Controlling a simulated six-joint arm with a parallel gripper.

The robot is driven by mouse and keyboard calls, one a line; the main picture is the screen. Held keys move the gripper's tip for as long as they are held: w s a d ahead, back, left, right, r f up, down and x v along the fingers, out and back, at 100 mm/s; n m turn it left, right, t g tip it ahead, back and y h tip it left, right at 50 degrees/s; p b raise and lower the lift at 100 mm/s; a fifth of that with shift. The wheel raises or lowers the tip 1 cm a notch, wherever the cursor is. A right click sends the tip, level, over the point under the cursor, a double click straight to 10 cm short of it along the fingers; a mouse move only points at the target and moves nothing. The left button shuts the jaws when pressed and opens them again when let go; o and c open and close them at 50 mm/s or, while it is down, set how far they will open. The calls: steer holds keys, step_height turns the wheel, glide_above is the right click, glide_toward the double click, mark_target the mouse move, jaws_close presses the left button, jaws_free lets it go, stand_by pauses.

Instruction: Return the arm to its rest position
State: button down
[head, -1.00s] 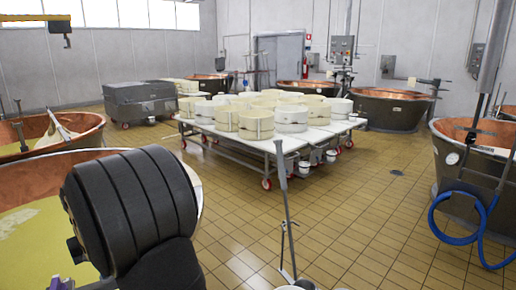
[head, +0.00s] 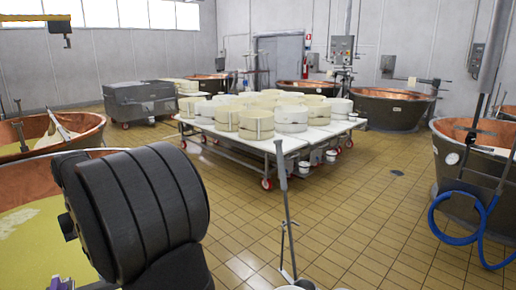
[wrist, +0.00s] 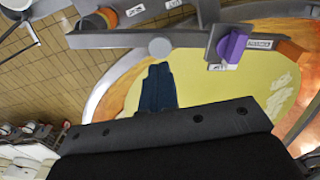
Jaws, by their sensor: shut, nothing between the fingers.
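My gripper (wrist: 158,68) shows in the wrist view as two dark fingers side by side beyond a black bolted housing. It is shut and empty, and appears over the pale yellow contents of a copper vat (wrist: 290,87). In the head view a thick black ribbed part of my arm (head: 135,212) fills the lower left, in front of the near vat. The fingers are not visible in the head view.
A metal bar with a purple knob (wrist: 233,46) crosses the top of the wrist view. In the head view, a table (head: 262,143) bears several round white moulds. More copper vats (head: 392,108) stand around. The tiled floor (head: 350,215) is largely clear right of my arm.

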stand_by(0.3)
steer(key=shift+f, duration=2.65)
steer(key=c, duration=1.5)
jaws_free()
steer(key=o, duration=1.1)
steer(key=a+r, duration=0.1)
steer(key=r, duration=0.1)
steer(key=a+r, duration=0.1)
steer(key=r, duration=0.1)
steer(key=a+r, duration=0.1)
steer(key=r, duration=0.2)
steer(key=shift+s, duration=0.3)
steer(key=o, duration=0.4)
step_height(320, 180, up, 7)
steer(key=s+a, duration=0.1)
steer(key=s, duration=0.1)
steer(key=shift+a, duration=0.35)
step_height(320, 180, down, 10)
steer(key=shift+r, duration=0.2)
